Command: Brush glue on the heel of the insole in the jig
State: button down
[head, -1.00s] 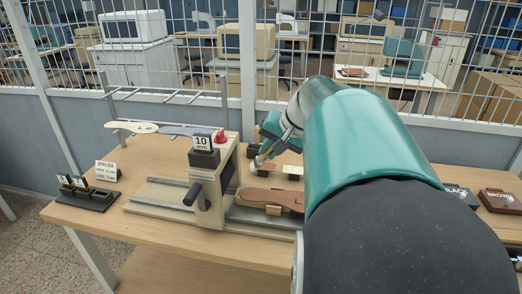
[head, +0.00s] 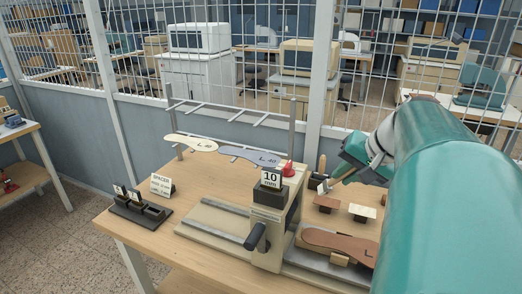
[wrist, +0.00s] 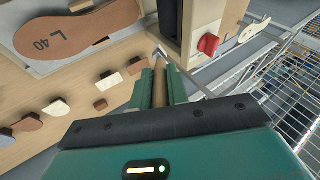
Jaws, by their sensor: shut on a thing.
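The brown insole (head: 340,243) lies flat in the cream jig (head: 215,222), to the right of its upright block. In the wrist view the insole (wrist: 80,28) shows its "L 40" mark at upper left. My gripper (wrist: 161,82) is shut on a wooden-handled brush (wrist: 159,92) with a metal ferrule. The brush points away from me towards the jig's upright, apart from the insole. Its bristles are hard to make out. In the head view my gripper (head: 345,168) is behind the insole, partly hidden by my arm.
A spacer sign (head: 161,186) and black spacer holder (head: 140,213) are at left. Wire mesh fencing closes off the back.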

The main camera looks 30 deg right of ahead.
aim_at(326, 186)
notch_tip(326, 186, down, 5)
jog(key=shift+f, duration=0.1)
dwell(0.4)
jog(key=shift+s, duration=0.1)
